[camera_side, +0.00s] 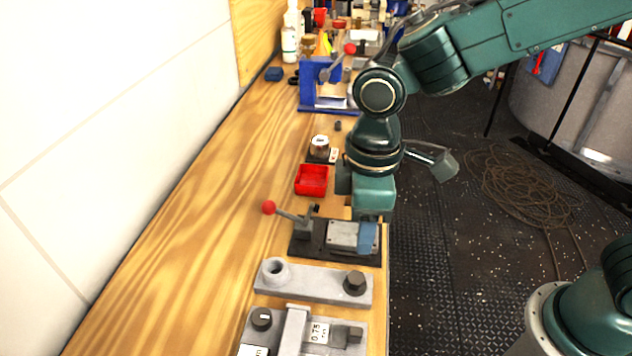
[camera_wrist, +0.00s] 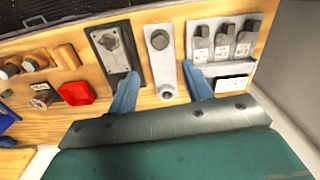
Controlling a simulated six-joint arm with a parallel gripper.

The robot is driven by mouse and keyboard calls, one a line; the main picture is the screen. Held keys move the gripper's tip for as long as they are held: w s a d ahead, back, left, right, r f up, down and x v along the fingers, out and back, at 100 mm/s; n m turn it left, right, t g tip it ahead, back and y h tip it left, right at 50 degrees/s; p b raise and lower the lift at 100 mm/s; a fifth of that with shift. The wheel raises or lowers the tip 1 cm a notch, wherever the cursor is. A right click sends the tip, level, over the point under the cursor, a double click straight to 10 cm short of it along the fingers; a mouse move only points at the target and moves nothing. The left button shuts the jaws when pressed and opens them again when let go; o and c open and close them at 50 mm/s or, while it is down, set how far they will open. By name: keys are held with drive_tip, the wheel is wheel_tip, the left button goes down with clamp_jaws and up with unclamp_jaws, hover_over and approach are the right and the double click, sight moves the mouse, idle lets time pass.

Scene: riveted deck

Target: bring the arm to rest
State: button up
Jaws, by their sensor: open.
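My gripper (camera_side: 367,238) hangs from the arm over the right edge of the wooden bench, beside the dark clamp fixture (camera_side: 308,247) with the red-ball lever. In the wrist view its two blue fingers stand wide apart with nothing between their tips (camera_wrist: 162,90). Beyond the fingers, the grey bar (camera_side: 318,284) with a round boss and a dark knob shows in the gap; it also shows in the wrist view (camera_wrist: 162,68). Whether a finger touches the clamp fixture cannot be told.
A grey labelled block (camera_side: 275,338) lies at the near end of the bench. A red tray (camera_side: 311,180), a small round jar (camera_side: 320,143) and a blue vise-like fixture (camera_side: 306,85) stand farther back. The bench's left side is clear. A rope coil (camera_side: 520,190) lies on the floor.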

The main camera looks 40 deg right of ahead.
drive_tip(key=shift+r, duration=0.5)
drive_tip(key=s+d+r+m+t, duration=0.25)
drive_tip(key=d+r+m, duration=0.35)
drive_tip(key=d, duration=0.6)
drive_tip(key=s+d+r+m+t, duration=0.3)
drive_tip(key=s+d+m, duration=0.1)
drive_tip(key=s+d, duration=0.5)
drive_tip(key=shift+s+r, duration=0.15)
drive_tip(key=shift+s, duration=0.3)
drive_tip(key=shift+w, duration=0.1)
idle(0.4)
